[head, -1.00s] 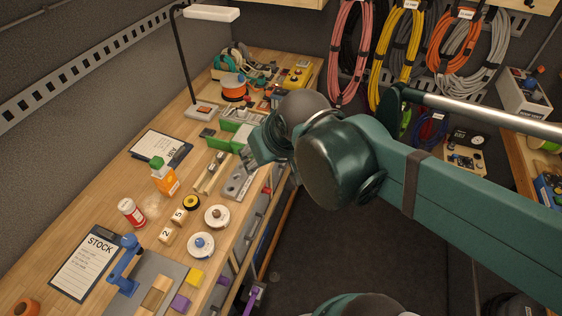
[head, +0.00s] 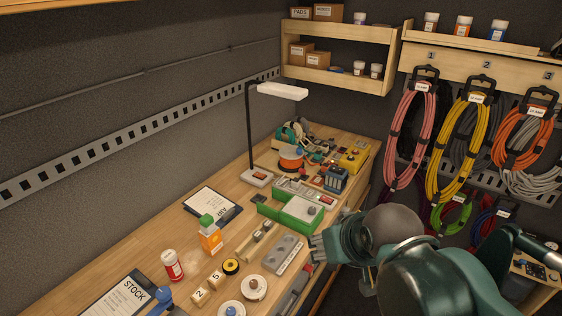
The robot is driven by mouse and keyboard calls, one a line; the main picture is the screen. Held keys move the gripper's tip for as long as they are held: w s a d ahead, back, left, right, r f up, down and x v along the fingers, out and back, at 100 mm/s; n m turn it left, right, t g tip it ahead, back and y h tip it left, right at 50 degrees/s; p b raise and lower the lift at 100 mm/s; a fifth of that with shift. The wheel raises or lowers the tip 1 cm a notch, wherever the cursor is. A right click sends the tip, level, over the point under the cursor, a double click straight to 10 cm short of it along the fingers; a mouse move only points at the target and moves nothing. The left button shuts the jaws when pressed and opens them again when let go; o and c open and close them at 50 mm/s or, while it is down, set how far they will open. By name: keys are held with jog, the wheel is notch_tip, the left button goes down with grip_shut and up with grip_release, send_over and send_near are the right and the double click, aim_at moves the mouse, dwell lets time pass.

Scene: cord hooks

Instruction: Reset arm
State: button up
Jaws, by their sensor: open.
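My gripper (head: 318,246) is at the end of my teal arm, at the lower right of the head view. It is over the right edge of the wooden workbench (head: 130,255), close to a grey tray with round wells (head: 284,254). It is open, and I see nothing between its fingers. Part of the gripper is hidden behind its own wrist. Coiled cords hang on numbered hooks on the back wall: a pink cord (head: 411,140), a yellow cord (head: 457,150) and an orange cord (head: 516,135).
The bench holds a green box (head: 300,213), a desk lamp (head: 283,91), an orange bottle (head: 210,238), a red-and-white bottle (head: 173,265) and a stock clipboard (head: 125,297). A wooden shelf (head: 340,82) with boxes is on the back wall. Open air lies between gripper and cords.

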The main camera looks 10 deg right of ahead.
notch_tip(320, 180, down, 8)
jog(key=b, duration=0.7)
jog(key=shift+r, duration=0.2)
dwell(0.7)
